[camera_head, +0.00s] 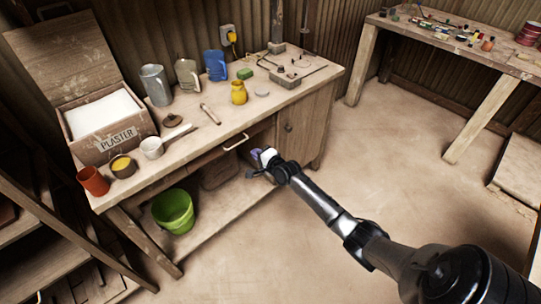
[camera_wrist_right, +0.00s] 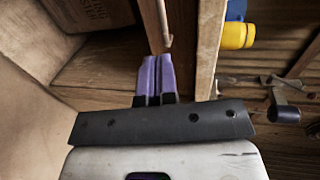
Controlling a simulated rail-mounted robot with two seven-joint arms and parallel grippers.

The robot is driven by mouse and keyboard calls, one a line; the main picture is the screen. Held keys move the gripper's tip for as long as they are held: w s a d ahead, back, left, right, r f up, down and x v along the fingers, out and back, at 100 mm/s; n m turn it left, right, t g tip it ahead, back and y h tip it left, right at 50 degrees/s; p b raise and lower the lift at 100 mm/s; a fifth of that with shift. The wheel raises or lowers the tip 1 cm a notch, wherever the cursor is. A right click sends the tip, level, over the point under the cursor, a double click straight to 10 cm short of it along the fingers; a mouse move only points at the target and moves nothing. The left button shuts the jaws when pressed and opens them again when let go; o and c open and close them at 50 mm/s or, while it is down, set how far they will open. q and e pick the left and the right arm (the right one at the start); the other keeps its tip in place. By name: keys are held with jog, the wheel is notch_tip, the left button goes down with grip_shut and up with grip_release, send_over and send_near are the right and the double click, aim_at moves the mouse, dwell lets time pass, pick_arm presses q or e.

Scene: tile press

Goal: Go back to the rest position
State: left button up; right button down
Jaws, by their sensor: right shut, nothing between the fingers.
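My right gripper (camera_head: 256,155) is in front of the wooden workbench (camera_head: 228,122), just below and to the right of the drawer handle (camera_head: 236,142). In the right wrist view its purple fingers (camera_wrist_right: 155,77) are together with nothing between them. The pale handle (camera_wrist_right: 164,22) shows just past the fingertips there; I cannot tell whether they touch it. My right arm reaches in from the lower right of the head view. My left gripper is not in view.
On the bench stand a plaster box (camera_head: 106,128), a blue jug (camera_head: 215,66), a yellow jug (camera_head: 239,92) and a press (camera_head: 290,78). A green bucket (camera_head: 174,211) sits on the lower shelf. A second table (camera_head: 459,45) stands at the right. The floor between is clear.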

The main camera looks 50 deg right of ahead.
jog(key=p+v, duration=0.2)
jog(key=v, duration=0.4)
jog(key=shift+r, duration=0.3)
jog(key=shift+n, duration=0.3)
